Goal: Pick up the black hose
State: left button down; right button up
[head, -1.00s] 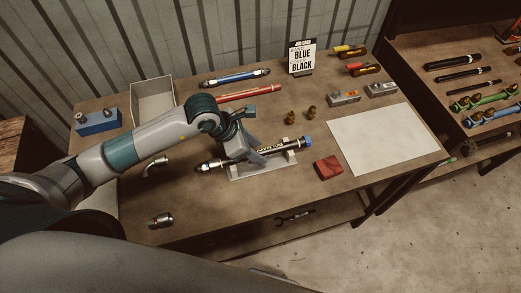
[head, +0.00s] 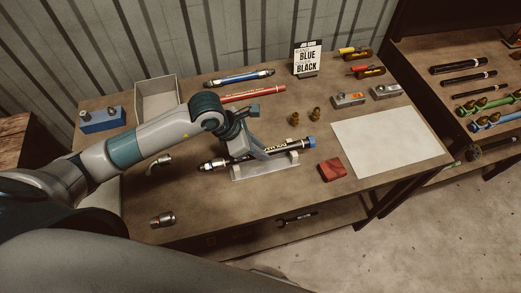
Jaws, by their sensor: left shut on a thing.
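The black hose (head: 275,147) lies across a light grey cradle (head: 266,171) on the workbench, with a metal fitting at its left end and a blue cap at its right end. My left gripper (head: 256,152) is over the hose's middle and shut on it. The fingers partly hide the hose. I cannot tell whether the hose is lifted clear of the cradle. My right gripper is not in the head view.
A blue hose (head: 240,77) and a red hose (head: 252,94) lie behind. A job card (head: 307,58) stands at the back. A red block (head: 332,170), brass fittings (head: 316,114) and a white sheet (head: 392,140) lie to the right. An open grey bin (head: 158,97) stands left.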

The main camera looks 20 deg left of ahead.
aim_at(271, 149)
pick_arm(q)
jog(key=shift+r+b, duration=0.45)
jog(key=shift+r, duration=0.15)
jog(key=r, duration=0.1)
jog(key=r+b, duration=0.1)
jog(key=shift+w+d+r, duration=0.2)
jog(key=shift+r, duration=0.1)
jog(key=w+d+r+b, duration=0.5)
jog(key=w+d+r, duration=0.1)
jog(key=w+d, duration=0.1)
jog(key=shift+w+d+r+b, duration=0.3)
jog(key=shift+w+r+b, duration=0.1)
jog(key=shift+w, duration=0.2)
